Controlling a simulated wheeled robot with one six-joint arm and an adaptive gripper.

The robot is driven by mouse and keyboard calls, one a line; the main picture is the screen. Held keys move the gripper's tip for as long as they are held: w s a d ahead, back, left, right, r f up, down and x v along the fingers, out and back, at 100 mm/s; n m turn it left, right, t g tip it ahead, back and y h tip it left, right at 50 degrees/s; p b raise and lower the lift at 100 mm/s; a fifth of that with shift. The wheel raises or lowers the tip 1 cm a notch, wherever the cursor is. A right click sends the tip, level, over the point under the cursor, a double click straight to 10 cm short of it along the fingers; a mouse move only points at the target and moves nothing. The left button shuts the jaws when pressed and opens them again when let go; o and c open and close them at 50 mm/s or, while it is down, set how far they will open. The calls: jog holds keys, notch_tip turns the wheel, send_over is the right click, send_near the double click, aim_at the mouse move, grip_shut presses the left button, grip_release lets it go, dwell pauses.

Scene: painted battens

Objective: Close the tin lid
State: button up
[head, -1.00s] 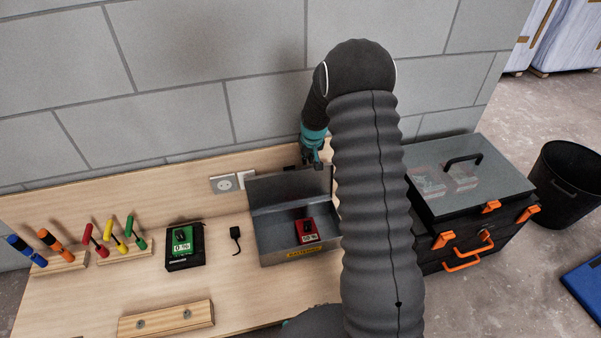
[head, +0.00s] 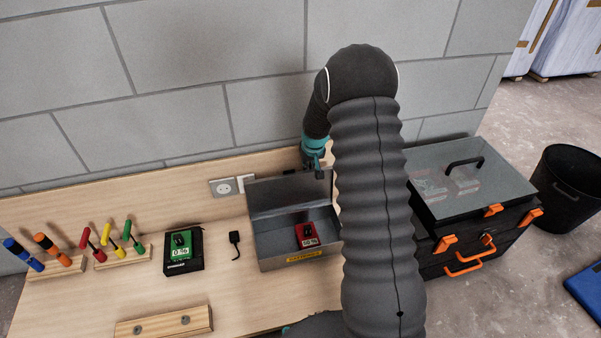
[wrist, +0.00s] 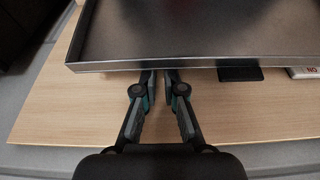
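The tin is an open grey metal box (head: 270,247) with a yellow front label, on the wooden bench. Its lid (head: 285,195) stands raised at the back; it fills the top of the wrist view (wrist: 200,35). My gripper (head: 316,168) is at the upper right of the lid, near its top edge. In the wrist view my gripper's fingers (wrist: 160,76) are close together and empty, with their tips at the lid's edge. I cannot tell whether they touch it. A red battery (head: 307,235) lies inside the tin at the right.
A green battery on a black charger (head: 183,250) and a small black plug (head: 235,243) lie left of the tin. Coloured-handled tools (head: 105,240) stand in racks farther left. A wall socket (head: 226,187) is behind. A black toolbox (head: 470,215) stands at the right, beyond my arm.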

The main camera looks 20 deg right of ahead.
jog(key=s+b, duration=0.2)
jog(key=s, duration=0.7)
jog(key=shift+s+b, duration=0.35)
jog(key=shift+b, duration=0.05)
dwell(1.0)
jog(key=s+f+b, duration=0.3)
jog(key=s+b, duration=0.2)
jog(key=s, duration=0.1)
dwell(1.2)
jog(key=shift+r, duration=0.1)
dwell(0.6)
notch_tip(320, 180, up, 7)
jog(key=p, duration=0.5)
dwell(0.5)
